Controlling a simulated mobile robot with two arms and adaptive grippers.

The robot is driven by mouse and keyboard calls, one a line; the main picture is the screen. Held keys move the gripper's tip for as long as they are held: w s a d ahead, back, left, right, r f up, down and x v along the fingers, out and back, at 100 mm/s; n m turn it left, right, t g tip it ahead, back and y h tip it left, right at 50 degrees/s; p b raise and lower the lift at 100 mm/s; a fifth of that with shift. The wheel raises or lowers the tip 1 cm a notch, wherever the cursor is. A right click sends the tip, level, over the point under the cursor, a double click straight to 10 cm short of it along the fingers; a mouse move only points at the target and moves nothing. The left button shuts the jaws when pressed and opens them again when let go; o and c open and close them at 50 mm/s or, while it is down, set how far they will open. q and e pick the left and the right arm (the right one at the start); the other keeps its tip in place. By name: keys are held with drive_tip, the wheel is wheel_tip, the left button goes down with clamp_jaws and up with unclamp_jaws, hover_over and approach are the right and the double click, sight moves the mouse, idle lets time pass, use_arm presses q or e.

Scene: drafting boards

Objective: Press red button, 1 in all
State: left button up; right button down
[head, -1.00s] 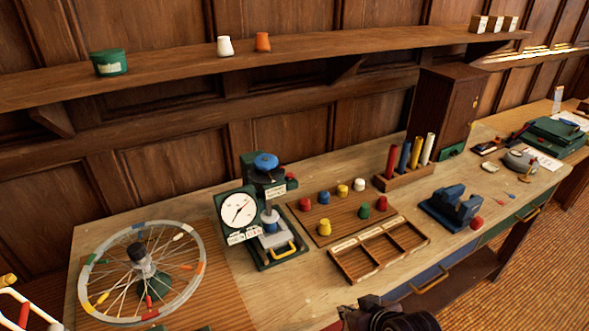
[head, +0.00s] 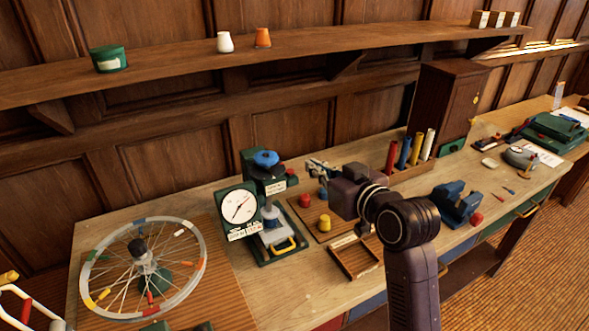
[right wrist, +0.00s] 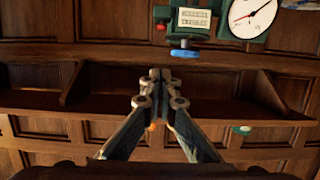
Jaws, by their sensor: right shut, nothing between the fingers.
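A small red button (head: 292,173) sticks out from the right side of the green press with the dial (head: 250,206). The button also shows in the right wrist view (right wrist: 161,27), beside the press's label, above the blue knob (right wrist: 183,53). My right gripper (head: 312,163) is shut and empty, to the right of the button at about its height in the picture, with a gap between. In the right wrist view the closed fingers (right wrist: 160,76) point up the picture, below the button and apart from it.
Coloured caps (head: 304,201) stand on a board under my right arm, partly hidden. A spoked wheel (head: 170,222) stands left of the press. A wooden shelf (head: 180,68) runs above. Red, blue and white rods (head: 404,152) and a blue vise (head: 452,205) stand to the right.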

drive_tip(key=p, duration=0.3)
hover_over(290, 173)
drive_tip(key=s+d, duration=0.1)
wheel_tip(290, 173, down, 2)
wheel_tip(290, 173, down, 5)
drive_tip(key=shift+s+r+p, duration=0.15)
drive_tip(key=shift+r+p, duration=0.05)
drive_tip(key=shift+p, duration=0.55)
drive_tip(key=shift+f, duration=0.1)
